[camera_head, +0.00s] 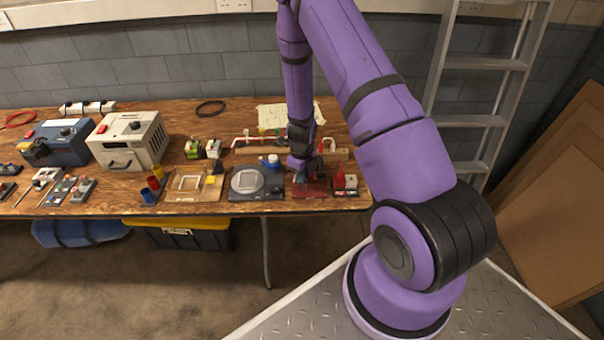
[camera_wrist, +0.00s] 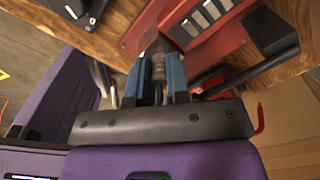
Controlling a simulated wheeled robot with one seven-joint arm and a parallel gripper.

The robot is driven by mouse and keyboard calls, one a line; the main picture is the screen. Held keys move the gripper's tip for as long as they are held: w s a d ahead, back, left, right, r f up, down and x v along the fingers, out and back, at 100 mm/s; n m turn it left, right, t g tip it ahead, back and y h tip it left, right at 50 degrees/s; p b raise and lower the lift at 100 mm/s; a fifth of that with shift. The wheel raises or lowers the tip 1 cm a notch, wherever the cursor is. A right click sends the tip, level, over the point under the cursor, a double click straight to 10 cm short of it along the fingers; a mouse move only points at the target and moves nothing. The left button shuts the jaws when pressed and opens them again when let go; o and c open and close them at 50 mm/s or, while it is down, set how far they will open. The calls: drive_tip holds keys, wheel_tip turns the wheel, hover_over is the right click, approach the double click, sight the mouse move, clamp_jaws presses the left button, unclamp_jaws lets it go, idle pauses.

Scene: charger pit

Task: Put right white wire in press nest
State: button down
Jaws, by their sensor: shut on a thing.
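My gripper (camera_head: 299,163) is low over the red press (camera_head: 313,188) at the right of the bench in the head view. In the wrist view my gripper (camera_wrist: 158,80) has its blue fingers closed on a short ribbed grey piece (camera_wrist: 158,66). I cannot tell whether this is part of the white wire. The red press body (camera_wrist: 205,45) is just beyond the fingertips, with light grey slots (camera_wrist: 208,12) on it. Whether the held piece touches the press is unclear. A white wire or tube (camera_head: 244,138) shows at the wooden rack; my arm hides part of it.
A red cone-shaped bottle (camera_head: 339,177) stands right of the press. A dark fixture with a round grey plate (camera_head: 247,182) is to its left. The wooden rack (camera_head: 262,151) lies behind. A black lever (camera_wrist: 256,74) is close on the right in the wrist view.

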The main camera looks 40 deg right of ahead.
drive_tip(key=c, duration=1)
unclamp_jaws()
drive_tip(key=shift+r, duration=3.45)
drive_tip(key=shift+r, duration=0.1)
